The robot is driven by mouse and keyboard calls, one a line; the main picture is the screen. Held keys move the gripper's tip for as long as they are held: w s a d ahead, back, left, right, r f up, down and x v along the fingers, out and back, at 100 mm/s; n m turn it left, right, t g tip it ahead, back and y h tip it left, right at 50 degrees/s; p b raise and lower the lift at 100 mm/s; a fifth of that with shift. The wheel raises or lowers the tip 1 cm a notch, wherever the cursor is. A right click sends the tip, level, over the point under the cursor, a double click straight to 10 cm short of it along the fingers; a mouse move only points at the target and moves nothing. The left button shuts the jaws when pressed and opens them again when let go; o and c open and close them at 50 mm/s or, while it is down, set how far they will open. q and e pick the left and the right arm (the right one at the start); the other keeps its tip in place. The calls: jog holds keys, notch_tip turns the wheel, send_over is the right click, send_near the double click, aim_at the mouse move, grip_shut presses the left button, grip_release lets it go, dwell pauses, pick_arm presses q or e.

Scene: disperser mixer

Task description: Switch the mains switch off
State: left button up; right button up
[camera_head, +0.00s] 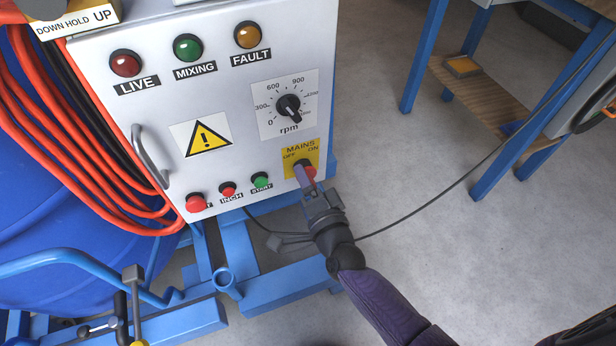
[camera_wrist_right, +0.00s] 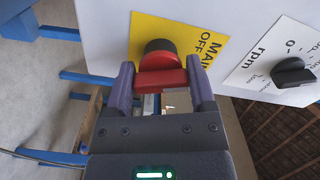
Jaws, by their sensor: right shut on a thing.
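The mains switch (camera_head: 309,171) is a red rotary knob on a yellow plate marked MAINS, OFF and ON, at the lower right of the grey control panel (camera_head: 232,85). In the right wrist view the red switch handle (camera_wrist_right: 161,83) lies crosswise between the fingers, with a dark round base behind it. My right gripper (camera_head: 304,176) is shut on the handle; it also shows in the wrist view (camera_wrist_right: 163,88). In the head view the fingers hide part of the switch and its plate. My left gripper is not in view.
The panel carries an rpm dial (camera_head: 288,106), several lamps, push buttons (camera_head: 228,188) below and a metal door handle (camera_head: 150,158) at left. Orange hoses (camera_head: 75,150) hang beside a blue drum. A blue-legged bench (camera_head: 480,100) stands right; the floor between is mostly clear.

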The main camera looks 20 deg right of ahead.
jog(key=n+p, duration=0.1)
jog(key=n, duration=0.2)
jog(key=shift+n, duration=0.3)
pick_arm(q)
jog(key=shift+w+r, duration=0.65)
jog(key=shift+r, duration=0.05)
pick_arm(e)
jog(key=shift+f+n, duration=0.15)
jog(key=shift+n, duration=0.55)
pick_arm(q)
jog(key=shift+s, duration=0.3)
pick_arm(e)
jog(key=o, duration=1)
jog(key=shift+c, duration=0.2)
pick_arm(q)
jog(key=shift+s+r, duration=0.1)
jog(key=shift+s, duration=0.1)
pick_arm(e)
jog(key=shift+o, duration=1.2)
pick_arm(q)
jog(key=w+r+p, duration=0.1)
jog(key=p, duration=0.1)
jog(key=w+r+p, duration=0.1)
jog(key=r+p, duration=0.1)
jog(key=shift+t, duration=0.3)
pick_arm(e)
jog(key=s, duration=1)
jog(key=shift+d, duration=0.2)
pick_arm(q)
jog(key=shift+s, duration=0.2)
